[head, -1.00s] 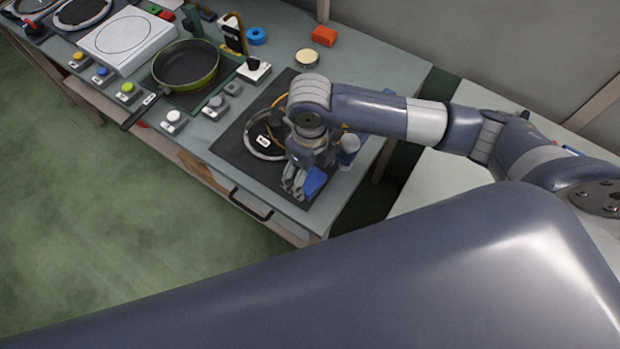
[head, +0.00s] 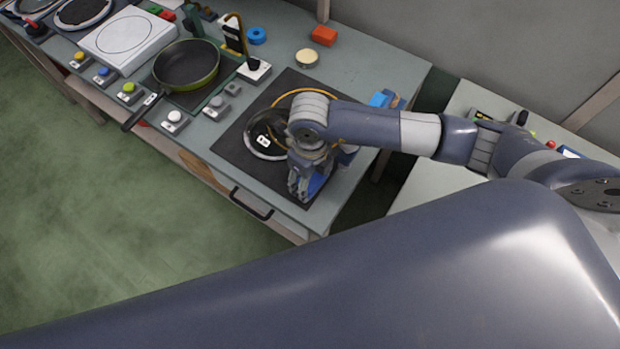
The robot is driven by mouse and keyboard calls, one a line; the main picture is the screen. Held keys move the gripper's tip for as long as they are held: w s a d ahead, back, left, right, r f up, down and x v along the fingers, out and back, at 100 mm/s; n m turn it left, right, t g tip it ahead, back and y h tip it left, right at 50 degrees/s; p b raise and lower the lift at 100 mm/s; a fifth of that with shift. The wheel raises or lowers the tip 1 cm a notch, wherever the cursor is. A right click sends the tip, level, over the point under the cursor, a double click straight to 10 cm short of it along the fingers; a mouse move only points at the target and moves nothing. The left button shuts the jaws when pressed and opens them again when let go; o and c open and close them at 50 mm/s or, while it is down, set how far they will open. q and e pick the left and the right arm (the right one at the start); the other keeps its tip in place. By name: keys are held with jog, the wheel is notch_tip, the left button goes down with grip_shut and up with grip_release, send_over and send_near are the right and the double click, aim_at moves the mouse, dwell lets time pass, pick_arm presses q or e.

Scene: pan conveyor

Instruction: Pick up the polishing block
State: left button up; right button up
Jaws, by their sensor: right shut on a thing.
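The blue polishing block (head: 317,186) is at the front right of a dark mat (head: 235,144) on the bench. My right gripper (head: 305,190) reaches down over it and is shut on it, its fingers hiding part of the block. I cannot tell whether the block still touches the mat. My left gripper is not in view.
A dark round plate with a label (head: 263,141) lies on the mat beside my gripper. A green-rimmed pan (head: 187,65) sits further left, with several button boxes near it. A blue object (head: 379,99) and a red block (head: 324,35) lie toward the back.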

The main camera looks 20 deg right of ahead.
jog(key=shift+r+b, duration=0.3)
jog(key=shift+r, duration=0.1)
jog(key=shift+s+a+r+b, duration=0.1)
jog(key=shift+a+r+b, duration=0.25)
jog(key=shift+r, duration=0.3)
jog(key=shift+s+a+r+b, duration=0.1)
jog(key=shift+a+r+b, duration=0.1)
jog(key=shift+r+b, duration=0.35)
jog(key=s+a+r+b, duration=0.1)
jog(key=a+b, duration=0.3)
jog(key=a, duration=1)
jog(key=shift+s+a+r, duration=0.35)
jog(key=shift+s+r, duration=0.05)
jog(key=shift+s, duration=0.2)
jog(key=o, duration=0.5)
jog(key=c, duration=0.4)
jog(key=shift+o, duration=0.2)
jog(key=shift+d, duration=0.1)
